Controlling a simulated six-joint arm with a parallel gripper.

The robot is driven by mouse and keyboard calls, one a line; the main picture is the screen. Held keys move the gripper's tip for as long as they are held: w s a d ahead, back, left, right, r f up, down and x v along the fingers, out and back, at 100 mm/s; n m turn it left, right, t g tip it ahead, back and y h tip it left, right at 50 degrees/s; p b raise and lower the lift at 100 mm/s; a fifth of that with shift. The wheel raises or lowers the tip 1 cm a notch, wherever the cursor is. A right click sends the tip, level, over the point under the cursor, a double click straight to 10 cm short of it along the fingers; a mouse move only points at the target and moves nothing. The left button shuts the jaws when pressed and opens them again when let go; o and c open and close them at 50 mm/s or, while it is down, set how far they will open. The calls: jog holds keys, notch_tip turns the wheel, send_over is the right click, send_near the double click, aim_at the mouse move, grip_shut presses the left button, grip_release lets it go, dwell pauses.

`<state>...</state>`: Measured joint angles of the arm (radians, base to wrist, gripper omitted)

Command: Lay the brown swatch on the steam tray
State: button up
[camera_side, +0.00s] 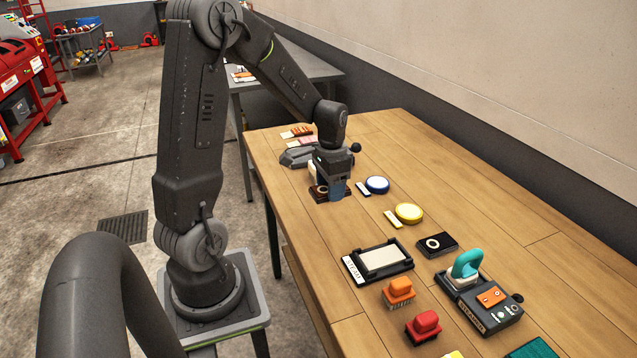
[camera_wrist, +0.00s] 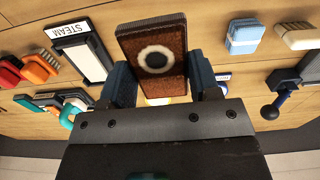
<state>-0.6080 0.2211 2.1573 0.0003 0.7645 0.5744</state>
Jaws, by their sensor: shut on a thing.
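The brown swatch (camera_wrist: 152,78), with a white ring around a dark centre, is held between the two blue fingers of my gripper (camera_wrist: 160,82) in the wrist view. In the side view my gripper (camera_side: 330,190) is low over the far part of the table, and the swatch (camera_side: 317,192) shows partly at its fingers. I cannot tell whether the swatch touches the table. The steam tray (camera_side: 404,262), a dark frame around a pale plate, lies nearer the camera, apart from my gripper. Its STEAM label and frame (camera_wrist: 92,38) show at upper left in the wrist view.
A blue round tin (camera_side: 377,184) and a yellow one (camera_side: 409,212) stand near the gripper. A black ringed swatch (camera_side: 444,250), a teal-handled device (camera_side: 466,266), an orange brush (camera_side: 398,290) and a red brush (camera_side: 424,325) surround the tray. The tray's plate looks bare.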

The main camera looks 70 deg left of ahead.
send_over(382, 257)
jog(key=shift+f, duration=3.7)
jog(key=shift+f, duration=0.45)
jog(key=o, duration=1)
jog(key=shift+o, duration=0.4)
jog(key=shift+o, duration=0.9)
jog(key=shift+r, duration=3.55)
